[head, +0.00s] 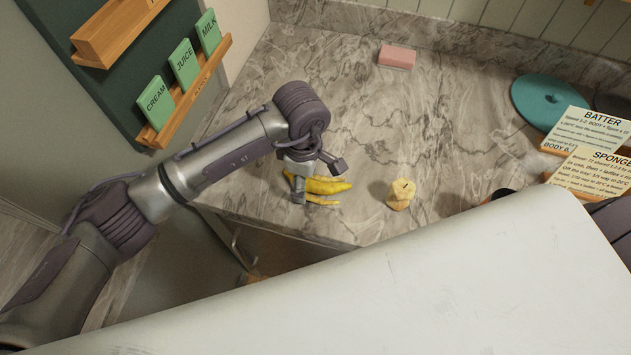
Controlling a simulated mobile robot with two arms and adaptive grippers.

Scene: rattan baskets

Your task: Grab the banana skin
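The yellow banana skin (328,186) lies on the marble counter near its front edge, with strips spread to the right. My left gripper (318,179) is right over its left end. The fingers are spread apart, one above the skin in the picture and one at its left end. Part of the skin is hidden behind the gripper, and I cannot tell whether the fingers touch it. My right gripper is not in view.
A pale yellow lump (400,194) sits right of the skin. A pink block (397,57) and a teal round lid (548,101) lie farther back. Recipe cards (590,132) stand at right. A wooden rack (185,92) holds green cards at left. The middle counter (430,120) is clear.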

